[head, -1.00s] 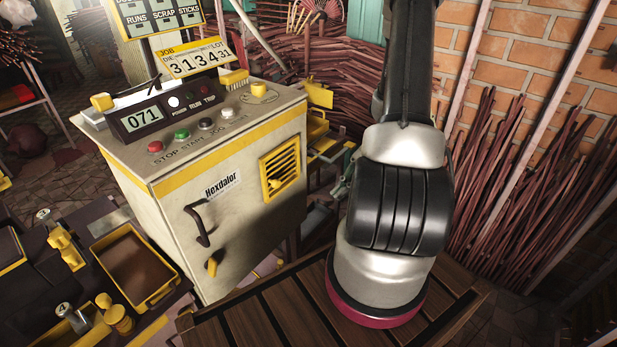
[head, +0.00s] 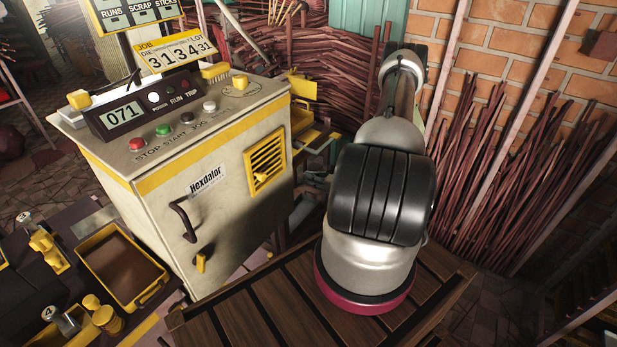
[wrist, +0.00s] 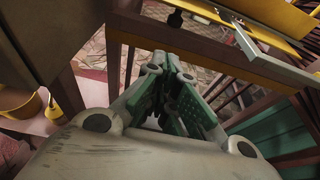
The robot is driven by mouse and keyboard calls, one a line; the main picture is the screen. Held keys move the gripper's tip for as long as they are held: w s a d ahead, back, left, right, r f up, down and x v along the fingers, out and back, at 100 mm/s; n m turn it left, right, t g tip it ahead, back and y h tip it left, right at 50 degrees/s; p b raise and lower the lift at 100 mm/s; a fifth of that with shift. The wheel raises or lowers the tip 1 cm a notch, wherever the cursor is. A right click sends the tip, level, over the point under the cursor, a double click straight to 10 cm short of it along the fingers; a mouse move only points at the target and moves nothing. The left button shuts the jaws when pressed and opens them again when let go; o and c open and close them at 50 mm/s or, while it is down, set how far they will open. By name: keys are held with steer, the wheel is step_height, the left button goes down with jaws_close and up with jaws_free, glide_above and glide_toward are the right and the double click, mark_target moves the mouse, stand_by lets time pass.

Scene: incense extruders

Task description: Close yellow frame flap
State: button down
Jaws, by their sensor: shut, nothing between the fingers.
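A yellow panel (head: 302,86) stands out past the far right corner of the cream cabinet, above a yellow tray-like part (head: 312,135); I cannot tell for sure which piece is the flap. In the wrist view a long yellow board (wrist: 245,48) crosses the upper right, with a pale grey-green bar (wrist: 262,45) slanting along it. My gripper (wrist: 178,90) is shut and empty, its green-padded fingers together, below and left of the yellow board and apart from it.
The cream cabinet (head: 215,215) with buttons and a yellow-framed vent (head: 266,160) stands left of my arm. A slatted wooden deck (head: 270,310) lies below it. Bundles of reddish sticks (head: 480,180) lean on the brick wall at right. Yellow bins (head: 125,265) stand at lower left.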

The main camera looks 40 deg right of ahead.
steer(key=w+a+r, duration=0.1)
steer(key=w+a, duration=0.1)
steer(key=w, duration=0.4)
steer(key=shift+w+a+r, duration=0.35)
steer(key=shift+w, duration=0.05)
steer(key=shift+d+r, duration=0.1)
steer(key=shift+r+g, duration=0.2)
steer(key=shift+g, duration=0.2)
